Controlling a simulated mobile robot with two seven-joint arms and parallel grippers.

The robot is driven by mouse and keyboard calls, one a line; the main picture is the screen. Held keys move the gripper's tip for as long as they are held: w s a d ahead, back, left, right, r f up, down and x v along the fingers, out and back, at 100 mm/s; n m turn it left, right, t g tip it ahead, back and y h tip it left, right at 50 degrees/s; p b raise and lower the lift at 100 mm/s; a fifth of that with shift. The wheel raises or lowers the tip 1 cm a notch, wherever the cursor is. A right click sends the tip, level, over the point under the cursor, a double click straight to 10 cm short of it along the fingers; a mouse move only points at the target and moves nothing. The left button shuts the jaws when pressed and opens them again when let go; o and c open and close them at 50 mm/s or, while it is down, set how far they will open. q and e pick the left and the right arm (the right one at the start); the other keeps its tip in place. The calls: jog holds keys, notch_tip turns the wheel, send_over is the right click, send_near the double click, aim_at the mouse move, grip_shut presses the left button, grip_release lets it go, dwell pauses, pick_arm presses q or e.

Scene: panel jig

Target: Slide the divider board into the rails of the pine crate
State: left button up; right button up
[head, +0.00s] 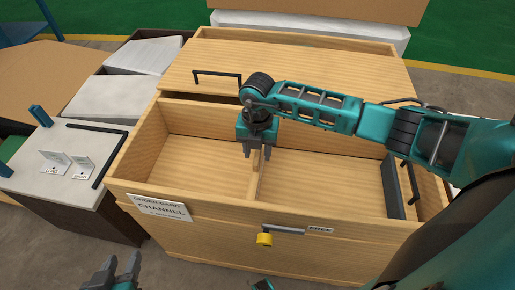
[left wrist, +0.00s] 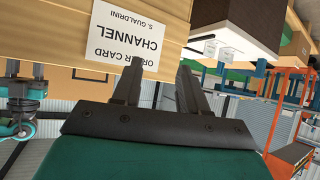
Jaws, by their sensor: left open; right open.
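The pine crate (head: 190,217) stands open in the middle of the head view. A pale wooden board (head: 256,183), apparently the divider board, stands upright across its inside. My right gripper (head: 258,153) is open, pointing down at the board's top edge, with its fingers seemingly either side of it. Whether they touch it I cannot tell. The rails are not clearly visible, so I cannot tell how the board sits in them. My left gripper (head: 118,272) is open and empty in front of the crate at lower left. It also shows open in the left wrist view (left wrist: 158,78).
A white card (head: 156,208) reading CHANNEL is on the crate's front, with a yellow knob (head: 264,239) and a FREE label (head: 321,230) further right. A dark grey panel (head: 392,187) stands inside the right end. A wooden lid (head: 300,66) with a black handle lies behind.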

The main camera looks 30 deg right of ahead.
pick_arm(q)
jog(key=shift+s+a+r+y+p, duration=0.15)
jog(key=shift+s+a+y+p, duration=0.3)
jog(key=shift+p, duration=0.65)
pick_arm(e)
notch_tip(320, 180, up, 13)
pick_arm(q)
jog(key=shift+w+d+r+h, duration=0.1)
jog(key=shift+w+h, duration=0.05)
jog(key=shift+h, duration=0.1)
